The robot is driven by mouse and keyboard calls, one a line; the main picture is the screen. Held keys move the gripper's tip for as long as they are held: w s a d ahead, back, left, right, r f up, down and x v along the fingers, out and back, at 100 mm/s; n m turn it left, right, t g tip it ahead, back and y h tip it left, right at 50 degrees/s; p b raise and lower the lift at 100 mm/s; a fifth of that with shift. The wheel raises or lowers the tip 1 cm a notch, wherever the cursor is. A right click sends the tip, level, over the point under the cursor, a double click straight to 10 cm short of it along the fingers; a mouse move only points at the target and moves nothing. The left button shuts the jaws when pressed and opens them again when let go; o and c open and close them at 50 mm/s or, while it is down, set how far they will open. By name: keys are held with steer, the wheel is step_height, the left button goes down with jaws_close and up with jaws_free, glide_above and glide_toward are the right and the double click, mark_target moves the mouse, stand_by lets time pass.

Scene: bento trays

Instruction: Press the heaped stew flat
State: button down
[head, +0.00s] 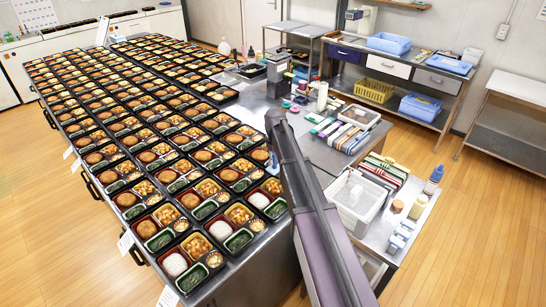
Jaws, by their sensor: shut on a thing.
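Orange, chunky stew (195,246) fills one compartment of a black bento tray (187,286) at the near end of the long table. The neighbouring trays hold similar stew (240,213). At this size I cannot tell which portion is heaped. My dark arm reaches up from the bottom right over the near right edge of the trays. My gripper does not show; the arm hides that area. A small blue-grey piece shows just left of the arm, and I cannot tell what it is.
Rows of filled trays cover the long metal table (262,249). To the right, a side counter holds a white bin (356,196), bottles and stacked coloured items. A shelf with blue baskets (389,43) and a yellow basket (374,90) stands behind. Wooden floor (50,250) is clear at left.

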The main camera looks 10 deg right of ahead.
steer(key=shift+f, duration=0.1)
stand_by(0.4)
steer(key=b, duration=0.6)
glide_above(275, 187)
steer(key=shift+a+f, duration=0.1)
steer(key=shift+f, duration=2.55)
steer(key=shift+f+b, duration=1.75)
steer(key=shift+f, duration=0.1)
stand_by(2.3)
